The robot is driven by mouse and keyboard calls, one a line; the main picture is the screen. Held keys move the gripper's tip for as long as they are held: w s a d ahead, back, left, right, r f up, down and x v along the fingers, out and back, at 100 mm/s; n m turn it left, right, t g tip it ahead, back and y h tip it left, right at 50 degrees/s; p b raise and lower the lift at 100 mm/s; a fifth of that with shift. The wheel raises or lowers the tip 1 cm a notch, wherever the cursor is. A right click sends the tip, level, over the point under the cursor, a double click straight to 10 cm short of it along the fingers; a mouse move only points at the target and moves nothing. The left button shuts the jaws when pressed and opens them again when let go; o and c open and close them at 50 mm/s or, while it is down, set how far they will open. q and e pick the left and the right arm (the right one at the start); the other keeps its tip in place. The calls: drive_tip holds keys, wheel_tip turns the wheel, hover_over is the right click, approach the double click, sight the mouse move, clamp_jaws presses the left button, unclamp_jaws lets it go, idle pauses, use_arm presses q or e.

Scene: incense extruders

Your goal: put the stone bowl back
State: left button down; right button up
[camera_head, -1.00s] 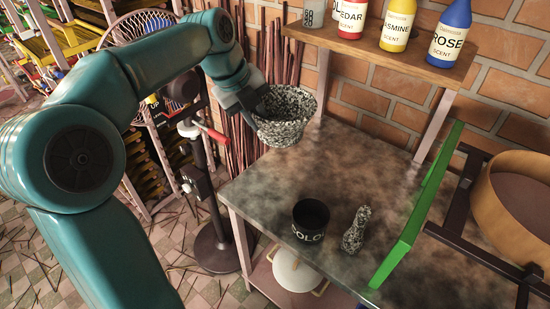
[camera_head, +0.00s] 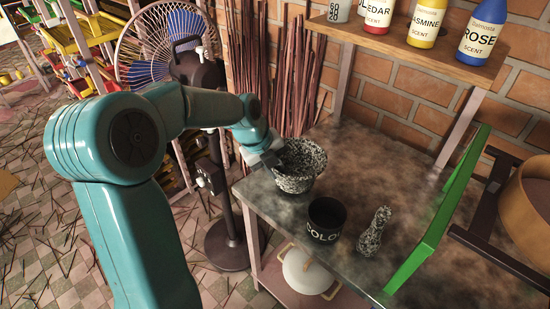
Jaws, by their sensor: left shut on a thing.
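The speckled black-and-white stone bowl (camera_head: 300,168) is upright at the back left of the grey table (camera_head: 345,160). Its base looks to be at the tabletop, but I cannot tell whether it touches. My left gripper (camera_head: 274,158) is shut on the left side of the bowl's rim. The fingertips are partly hidden by the bowl and the gripper body. A speckled stone pestle (camera_head: 374,232) stands upright near the table's front. My right gripper is not in view.
A black cup with white lettering (camera_head: 326,218) stands just in front of the bowl. A green panel (camera_head: 440,215) rises at the right. A wooden shelf (camera_head: 415,40) with scent bottles is above the table's back. A white pot (camera_head: 306,272) sits on the lower shelf.

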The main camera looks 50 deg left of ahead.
use_arm(q)
drive_tip(key=shift+w+f, duration=0.1)
drive_tip(key=shift+f, duration=0.6)
drive_tip(key=shift+f, duration=0.1)
drive_tip(key=c, duration=1.1)
unclamp_jaws()
drive_tip(key=shift+r, duration=0.35)
drive_tip(key=v, duration=1.1)
drive_tip(key=shift+s+p, duration=0.3)
drive_tip(key=shift+p, duration=0.05)
drive_tip(key=shift+a, duration=0.1)
